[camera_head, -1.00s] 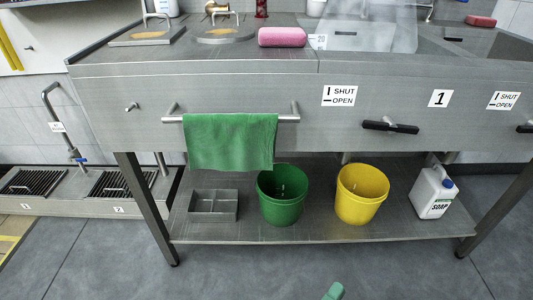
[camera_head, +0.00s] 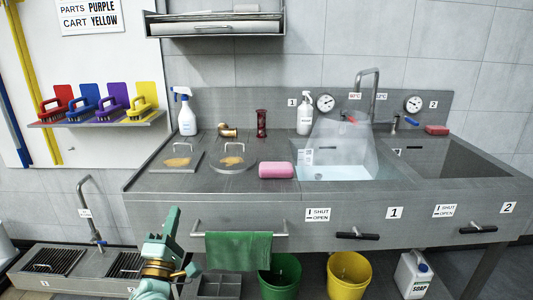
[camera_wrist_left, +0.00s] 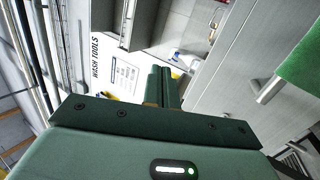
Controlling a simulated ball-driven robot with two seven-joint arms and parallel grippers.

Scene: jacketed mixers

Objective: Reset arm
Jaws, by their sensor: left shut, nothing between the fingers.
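My left gripper (camera_head: 173,218) is green and points up in front of the counter's left part, left of the towel bar. Its fingers are together and empty; they also show shut in the left wrist view (camera_wrist_left: 160,80). My right gripper is in neither view. A green towel (camera_head: 238,251) hangs on the bar of the steel counter (camera_head: 160,205). Its edge also shows at the right of the left wrist view (camera_wrist_left: 302,58).
Below stand a green bucket (camera_head: 279,280), a yellow bucket (camera_head: 348,278) and a soap jug (camera_head: 413,277). Brushes sit on a wall shelf (camera_head: 95,122) at left.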

